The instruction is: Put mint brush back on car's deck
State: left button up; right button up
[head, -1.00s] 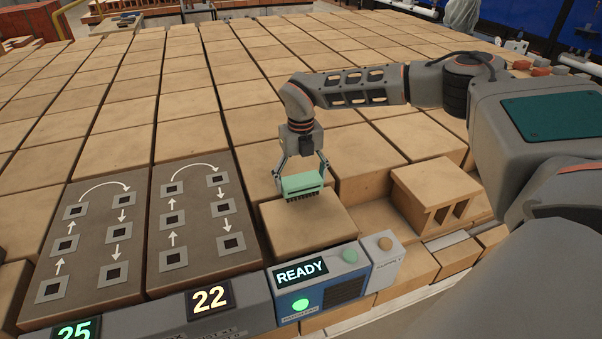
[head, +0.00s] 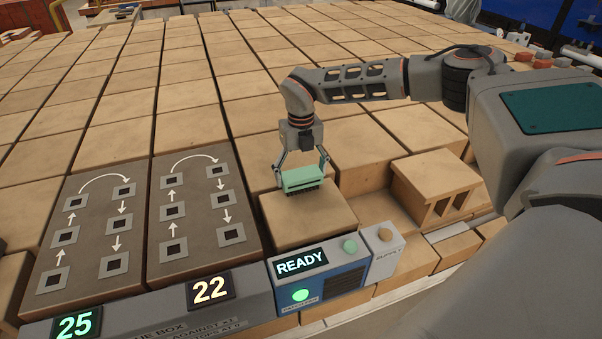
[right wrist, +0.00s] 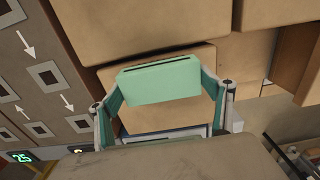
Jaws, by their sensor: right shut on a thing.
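The mint brush (head: 302,178) has a mint block body with dark bristles underneath. My right gripper (head: 303,172) is shut on it, a finger at each end. It is held bristles down over the far part of a single tan brick (head: 305,220); I cannot tell whether the bristles touch it. In the right wrist view the brush (right wrist: 160,80) spans between the two fingers, over a tan brick. A car's deck is not clearly identifiable in either view. My left gripper is not in view.
A READY box (head: 318,278) with a green light stands at the front, beside a grey SUPPLY box (head: 383,250). Two dark panels with arrows (head: 191,216) lie to the left. A hollow brick (head: 438,187) stands on the right.

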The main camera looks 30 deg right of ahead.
jog(key=shift+f, duration=0.25)
jog(key=o, duration=1.3)
notch_tip(320, 180, up, 12)
jog(key=shift+r, duration=0.1)
